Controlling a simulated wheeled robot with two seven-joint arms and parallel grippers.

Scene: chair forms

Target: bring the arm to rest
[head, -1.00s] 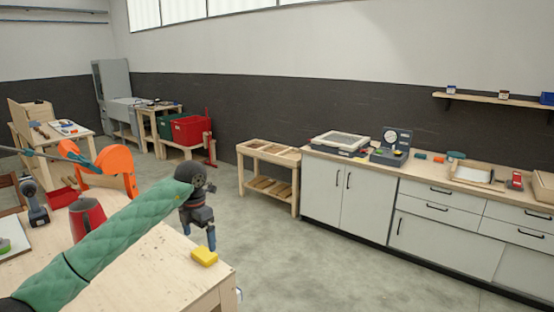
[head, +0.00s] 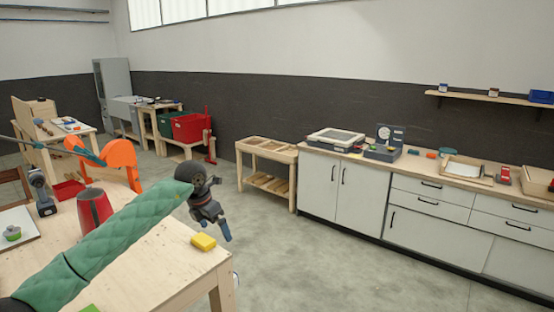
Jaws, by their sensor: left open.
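My left arm, in a green quilted sleeve, reaches in from the lower left over the wooden table (head: 165,275). My left gripper (head: 223,232) is open, with its blue fingertips pointing down past the table's right edge. Nothing shows between its fingers. A yellow block (head: 203,242) lies on the table near that edge, just left of the fingertips and apart from them. My right gripper is not in view.
A red jug-like object (head: 94,209), an orange form (head: 121,159) and a dark drill (head: 41,192) stand on the table's left part. A cabinet counter (head: 440,171) lines the back right. Open floor lies between.

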